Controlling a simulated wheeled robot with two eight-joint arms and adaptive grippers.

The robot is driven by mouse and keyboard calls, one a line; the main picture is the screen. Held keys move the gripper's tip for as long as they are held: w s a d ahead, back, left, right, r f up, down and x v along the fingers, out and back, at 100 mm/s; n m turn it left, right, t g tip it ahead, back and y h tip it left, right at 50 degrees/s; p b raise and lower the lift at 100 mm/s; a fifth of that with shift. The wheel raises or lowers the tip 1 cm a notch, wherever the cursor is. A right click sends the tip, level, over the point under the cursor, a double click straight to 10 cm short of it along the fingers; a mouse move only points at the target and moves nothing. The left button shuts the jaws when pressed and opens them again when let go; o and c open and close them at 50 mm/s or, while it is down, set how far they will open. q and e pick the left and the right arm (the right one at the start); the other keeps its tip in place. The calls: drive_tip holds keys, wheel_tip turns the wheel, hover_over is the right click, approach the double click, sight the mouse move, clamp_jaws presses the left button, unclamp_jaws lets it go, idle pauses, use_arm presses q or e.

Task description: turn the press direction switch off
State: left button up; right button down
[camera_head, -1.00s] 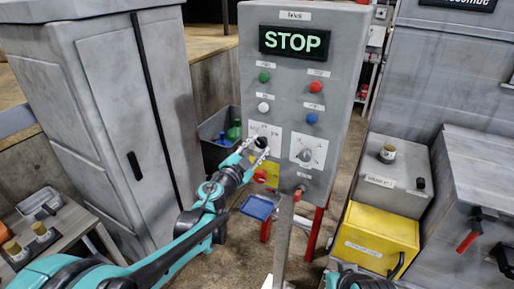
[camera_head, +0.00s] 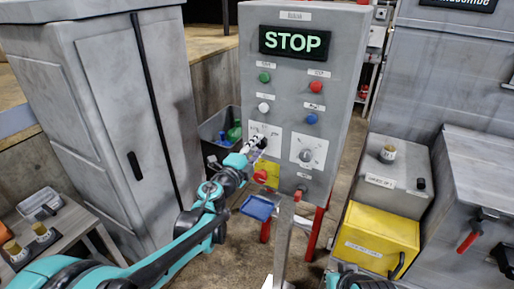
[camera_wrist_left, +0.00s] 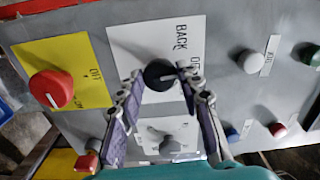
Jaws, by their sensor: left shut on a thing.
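The press direction switch is a black round knob (camera_wrist_left: 160,74) on a white plate (camera_wrist_left: 128,42) marked BACK and OFF in the left wrist view. In the head view the plate (camera_head: 272,131) is at the lower left of the grey control panel (camera_head: 345,60). My left gripper (camera_head: 261,142) is at the knob, and its fingers mostly hide it there. In the left wrist view the gripper (camera_wrist_left: 160,71) has one fingertip on each side of the knob and is shut on it. The knob's pointer direction cannot be made out. My right gripper is out of view.
A second grey knob (camera_head: 305,156) sits right of the switch. A red knob on a yellow plate (camera_wrist_left: 50,88) is beside it in the wrist view. Green, red, white and blue buttons are above. A lit STOP display (camera_head: 295,42) tops the panel. A grey cabinet (camera_head: 100,110) stands left.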

use_arm(q)
drive_tip(key=shift+m, duration=0.6)
drive_tip(key=o, duration=1.2)
drive_tip(key=shift+c, duration=0.2)
drive_tip(key=v, duration=1.2)
